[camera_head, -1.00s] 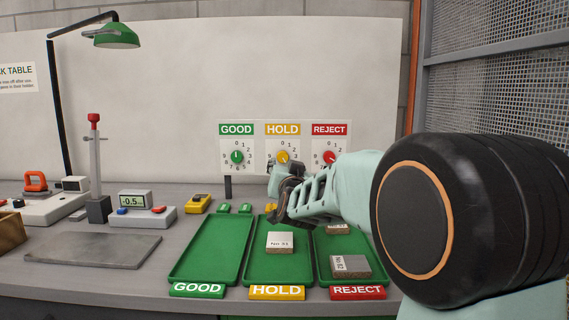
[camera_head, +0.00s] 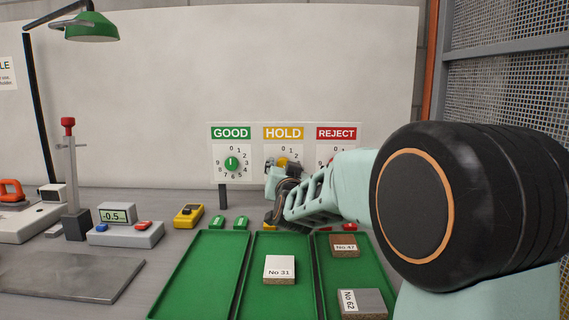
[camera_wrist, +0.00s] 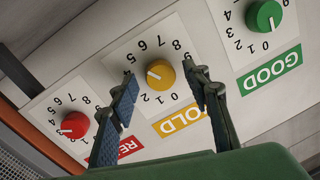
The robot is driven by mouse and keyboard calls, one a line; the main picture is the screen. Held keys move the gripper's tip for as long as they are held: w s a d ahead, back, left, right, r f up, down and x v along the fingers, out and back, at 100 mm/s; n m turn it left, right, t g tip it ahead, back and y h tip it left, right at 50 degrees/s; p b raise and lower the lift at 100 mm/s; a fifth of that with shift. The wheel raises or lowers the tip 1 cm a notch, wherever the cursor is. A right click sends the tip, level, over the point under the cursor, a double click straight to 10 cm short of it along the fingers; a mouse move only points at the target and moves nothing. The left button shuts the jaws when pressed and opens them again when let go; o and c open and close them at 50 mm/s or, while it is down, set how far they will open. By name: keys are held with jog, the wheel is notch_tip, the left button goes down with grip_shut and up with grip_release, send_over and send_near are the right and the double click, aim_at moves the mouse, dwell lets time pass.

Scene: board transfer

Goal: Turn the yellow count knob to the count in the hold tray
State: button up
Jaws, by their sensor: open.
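The yellow count knob (camera_wrist: 160,75) is on the white HOLD dial plate (camera_wrist: 125,60), upside down in the wrist view. Its white mark points left, toward the 3–4 side; a finger covers part of the numerals there. My gripper (camera_wrist: 160,76) is open, one finger on either side of the knob, with gaps visible; I cannot tell how close it is in depth. In the head view my gripper (camera_head: 280,180) covers most of that knob. The hold tray (camera_head: 262,300) is green and has one block (camera_head: 279,268) labelled No 31.
The green GOOD knob (camera_wrist: 264,16) and red REJECT knob (camera_wrist: 74,125) flank it. The good tray (camera_head: 205,275) is empty. The reject tray (camera_head: 330,285) has two blocks, No 47 (camera_head: 344,245) and No 62 (camera_head: 363,303). A yellow device (camera_head: 188,215) lies left of the trays.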

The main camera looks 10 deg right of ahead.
jog(key=shift+w, duration=0.1)
jog(key=shift+c, duration=0.3)
jog(key=c, duration=1.1)
jog(key=shift+r+n, duration=0.1)
jog(key=shift+n, duration=0.2)
